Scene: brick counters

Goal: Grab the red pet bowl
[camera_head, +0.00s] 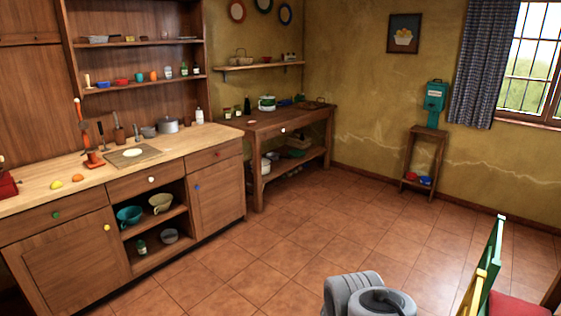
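A small red bowl (410,176), likely the red pet bowl, sits on the low bottom shelf of a narrow wooden stand (423,150) against the far right wall. It is small in view and its details are hard to make out. A blue bowl (425,181) sits just right of it, close beside it. Grey rounded parts of my arm show at the bottom centre, far from the stand. My gripper's fingers are not visible.
The tiled floor (320,225) is clear up to the stand. A long wooden counter (120,165) lines the left, with a wooden side table (285,120) beyond it. A colourful chair (490,265) stands at the lower right.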

